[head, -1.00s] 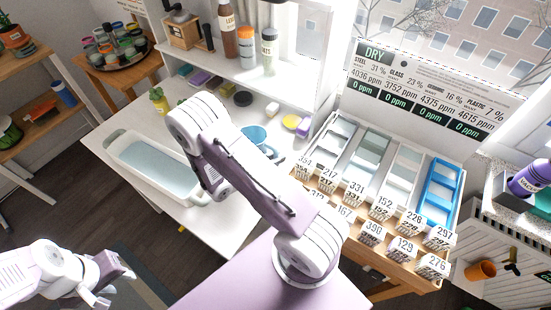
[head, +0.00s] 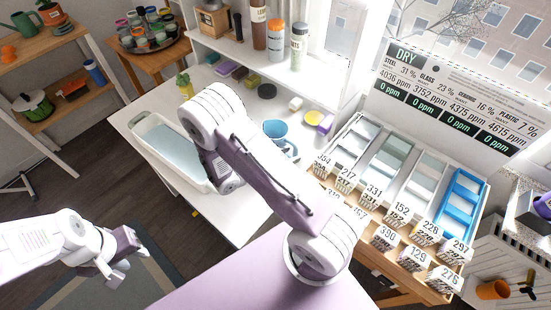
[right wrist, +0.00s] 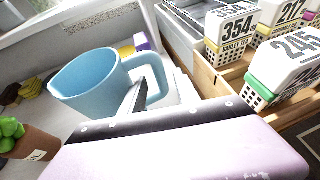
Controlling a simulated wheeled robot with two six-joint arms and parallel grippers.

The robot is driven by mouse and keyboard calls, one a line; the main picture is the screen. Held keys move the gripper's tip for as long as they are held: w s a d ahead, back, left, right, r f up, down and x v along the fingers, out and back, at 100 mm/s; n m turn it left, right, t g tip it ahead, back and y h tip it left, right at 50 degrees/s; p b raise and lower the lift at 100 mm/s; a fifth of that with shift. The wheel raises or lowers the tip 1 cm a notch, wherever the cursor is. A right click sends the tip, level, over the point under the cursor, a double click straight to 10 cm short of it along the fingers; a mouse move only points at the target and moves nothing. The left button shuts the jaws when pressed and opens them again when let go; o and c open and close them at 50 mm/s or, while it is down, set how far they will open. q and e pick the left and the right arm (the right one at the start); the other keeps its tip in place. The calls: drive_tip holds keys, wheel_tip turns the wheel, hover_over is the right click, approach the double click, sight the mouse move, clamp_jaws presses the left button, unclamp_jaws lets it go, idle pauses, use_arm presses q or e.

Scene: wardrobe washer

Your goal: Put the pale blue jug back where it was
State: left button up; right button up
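The pale blue jug (head: 275,129) stands on the white table, right of the white basin, in the head view. In the right wrist view the jug (right wrist: 88,82) is close up, with its handle turned toward my right gripper (right wrist: 138,98). A dark fingertip shows at the handle opening; the other finger is not clearly visible, so I cannot tell whether it grips the handle. In the head view my right arm's own links hide its fingers. My left gripper (head: 130,258) is empty, its fingers apart, over the floor at lower left.
The white basin (head: 145,120) stands left of the jug. A plant pot (head: 186,90), sponges and a yellow-lidded item (head: 313,118) lie around the table. A wooden rack of numbered tags and trays (head: 375,265) stands at right. Bottles (head: 276,40) stand on the shelf behind.

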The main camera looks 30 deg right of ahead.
drive_tip(key=v, duration=0.8)
drive_tip(key=shift+a+r, duration=0.15)
drive_tip(key=shift+a, duration=0.2)
drive_tip(key=s+d+r+m+g+y+p, duration=0.2)
drive_tip(key=d+r+m+g, duration=0.1)
drive_tip(key=d+r+m, duration=0.3)
drive_tip(key=s+a+r+m+g+y+p, duration=0.1)
drive_tip(key=s+a+r+m+y, duration=0.15)
drive_tip(key=s+m+y, duration=0.35)
drive_tip(key=w+a+f+m+t+y, duration=0.1)
drive_tip(key=a+f+m+t+y, duration=0.1)
drive_tip(key=a+m+t+y, duration=0.2)
drive_tip(key=shift+w+a+f+m+y, duration=0.35)
drive_tip(key=shift+a+m+y, duration=0.45)
drive_tip(key=shift+a+m, duration=1.65)
